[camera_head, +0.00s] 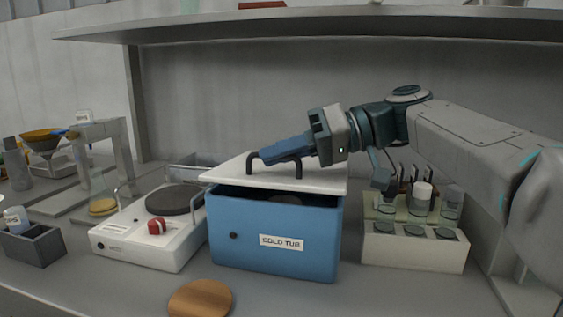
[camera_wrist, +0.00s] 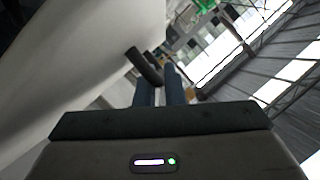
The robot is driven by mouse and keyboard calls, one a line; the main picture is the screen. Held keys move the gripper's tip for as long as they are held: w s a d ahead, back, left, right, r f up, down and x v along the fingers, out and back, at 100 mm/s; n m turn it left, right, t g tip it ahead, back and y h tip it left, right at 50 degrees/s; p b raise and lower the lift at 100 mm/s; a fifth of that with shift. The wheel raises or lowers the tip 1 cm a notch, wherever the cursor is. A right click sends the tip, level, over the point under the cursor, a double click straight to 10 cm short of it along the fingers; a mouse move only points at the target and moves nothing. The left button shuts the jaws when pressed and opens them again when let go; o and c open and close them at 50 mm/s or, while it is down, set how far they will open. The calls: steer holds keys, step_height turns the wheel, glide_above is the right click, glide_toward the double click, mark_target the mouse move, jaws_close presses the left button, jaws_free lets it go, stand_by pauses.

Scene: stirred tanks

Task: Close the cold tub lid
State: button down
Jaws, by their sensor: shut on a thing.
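The cold tub (camera_head: 275,240) is a blue box with a "COLD TUB" label on its front, standing mid-counter. Its white lid (camera_head: 230,172) lies over the top, slightly tilted, with a dark gap along the front edge where the inside shows. The lid has a dark bar handle (camera_head: 249,164). My gripper (camera_head: 268,155) reaches in from the right and is shut on the handle. In the wrist view, the fingers (camera_wrist: 160,85) meet the dark handle (camera_wrist: 144,65), beside the lid's pale surface (camera_wrist: 75,60).
A white hotplate with a red knob (camera_head: 155,227) stands close left of the tub. A rack with jars (camera_head: 415,248) stands to the right. A round wooden disc (camera_head: 200,298) lies in front. A shelf (camera_head: 320,22) hangs above.

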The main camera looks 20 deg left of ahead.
steer(key=shift+s+f+n+t+b, duration=0.15)
steer(key=shift+f+n+b, duration=0.1)
steer(key=shift+f+b, duration=0.35)
steer(key=shift+s+f+n+t+b, duration=0.15)
steer(key=shift+f+n+b, duration=0.1)
steer(key=shift+f+b, duration=0.3)
steer(key=c, duration=1.5)
jaws_free()
steer(key=shift+d+r, duration=0.1)
steer(key=shift+d, duration=0.05)
steer(key=shift+w+d+r, duration=0.15)
steer(key=shift+d, duration=0.15)
steer(key=p+v, duration=0.3)
steer(key=v, duration=1)
steer(key=shift+p, duration=0.3)
steer(key=shift+a, duration=0.1)
